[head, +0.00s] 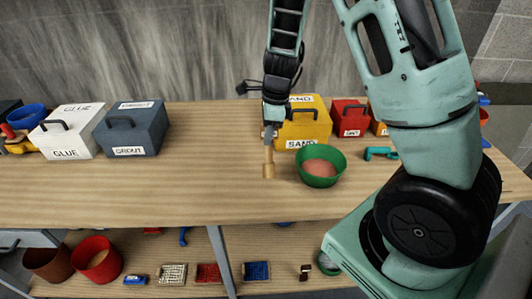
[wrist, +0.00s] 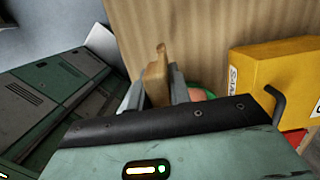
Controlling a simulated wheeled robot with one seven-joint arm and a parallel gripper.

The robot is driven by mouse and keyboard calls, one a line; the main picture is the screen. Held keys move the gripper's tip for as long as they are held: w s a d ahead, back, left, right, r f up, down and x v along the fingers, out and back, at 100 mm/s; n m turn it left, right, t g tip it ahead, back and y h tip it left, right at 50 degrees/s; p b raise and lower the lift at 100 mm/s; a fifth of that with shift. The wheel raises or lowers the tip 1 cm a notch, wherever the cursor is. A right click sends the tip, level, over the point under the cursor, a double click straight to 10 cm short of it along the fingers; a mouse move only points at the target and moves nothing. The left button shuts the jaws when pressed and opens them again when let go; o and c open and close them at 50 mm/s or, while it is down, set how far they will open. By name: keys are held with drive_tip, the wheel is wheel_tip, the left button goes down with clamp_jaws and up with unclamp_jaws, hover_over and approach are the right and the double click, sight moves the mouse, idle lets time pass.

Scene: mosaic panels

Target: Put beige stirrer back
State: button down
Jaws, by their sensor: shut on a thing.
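The beige stirrer (head: 268,168) hangs upright below my gripper (head: 271,134), just left of the green bowl (head: 318,182) and apart from it in the head view. My gripper is shut on the stirrer's upper part. In the wrist view the stirrer (wrist: 157,80) stands between the fingers, and the green bowl's rim (wrist: 208,91) shows partly behind them. The bowl stands on the workbench and holds a pinkish-brown mix. I cannot tell how high the stirrer's lower end is above the bench.
A yellow sand box (head: 305,128) stands behind the bowl, with a red box (head: 349,117) to its right. A white glue box (head: 68,138) and a grey grout box (head: 135,132) stand left. The bench (head: 200,180) is clear between. Pots and small trays sit on the lower shelf.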

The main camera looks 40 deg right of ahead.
hover_over(268, 163)
drive_tip(key=shift+w+d+f, duration=0.1)
drive_tip(key=shift+w+f, duration=0.1)
drive_tip(key=shift+f, duration=0.95)
drive_tip(key=shift+w+d+f, duration=0.1)
drive_tip(key=shift+w+f, duration=0.05)
drive_tip(key=shift+f, duration=0.95)
drive_tip(key=shift+f, duration=0.2)
drive_tip(key=c, duration=1.3)
unclamp_jaws()
drive_tip(key=shift+r, duration=0.1)
